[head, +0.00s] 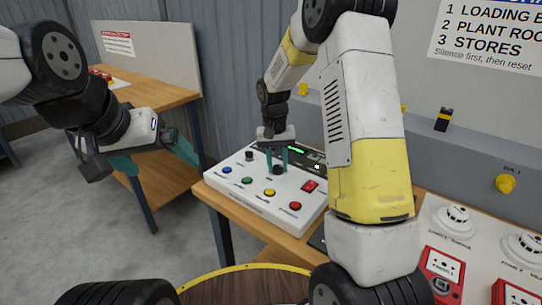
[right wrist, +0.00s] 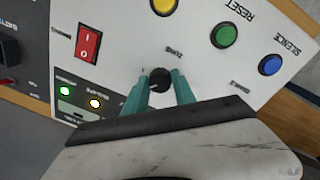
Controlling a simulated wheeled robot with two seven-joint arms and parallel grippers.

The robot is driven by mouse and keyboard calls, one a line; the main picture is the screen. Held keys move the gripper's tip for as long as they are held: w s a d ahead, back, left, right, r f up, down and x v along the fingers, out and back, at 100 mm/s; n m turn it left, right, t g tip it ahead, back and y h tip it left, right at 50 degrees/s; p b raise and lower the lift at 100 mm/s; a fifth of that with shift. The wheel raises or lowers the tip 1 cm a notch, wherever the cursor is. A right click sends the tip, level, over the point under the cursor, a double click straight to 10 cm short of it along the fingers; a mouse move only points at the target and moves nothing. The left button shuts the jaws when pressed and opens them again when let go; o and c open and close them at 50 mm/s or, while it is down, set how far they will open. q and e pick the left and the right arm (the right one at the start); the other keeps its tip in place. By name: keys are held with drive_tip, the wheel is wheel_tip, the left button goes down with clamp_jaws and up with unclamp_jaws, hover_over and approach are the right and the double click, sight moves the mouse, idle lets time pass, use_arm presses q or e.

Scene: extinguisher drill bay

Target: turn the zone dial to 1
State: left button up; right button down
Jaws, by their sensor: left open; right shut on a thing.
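The zone dial (right wrist: 160,80) is a small black knob on the sloping white panel (right wrist: 120,30), with the word ZONE beside it. My right gripper (right wrist: 161,92) is shut on the dial, one teal finger on each side. In the head view, the right gripper (head: 278,163) reaches down onto the dial (head: 279,170) from above. Which number the dial points to cannot be read. My left gripper (head: 155,159) is open and empty, in the air left of the panel and apart from it.
The panel carries blue (head: 227,170), green (head: 247,180), yellow (head: 269,192) and red (head: 295,205) buttons, a red rocker switch (head: 309,186) and another black knob (head: 249,155). Smoke detectors (head: 453,220) stand at the right. A wooden bench (head: 160,95) is behind my left gripper.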

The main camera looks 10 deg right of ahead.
sight(277, 168)
drive_tip(key=n, duration=0.4)
drive_tip(key=shift+n, duration=0.3)
drive_tip(key=shift+d+n, duration=0.1)
drive_tip(key=shift+n, duration=1.8)
drive_tip(key=c, duration=1)
unclamp_jaws()
drive_tip(key=shift+c, duration=0.2)
drive_tip(key=shift+r, duration=0.1)
drive_tip(key=shift+t, duration=0.3)
drive_tip(key=r, duration=0.7)
drive_tip(key=shift+s+a, duration=0.1)
drive_tip(key=shift+a, duration=0.1)
drive_tip(key=shift+r, duration=0.3)
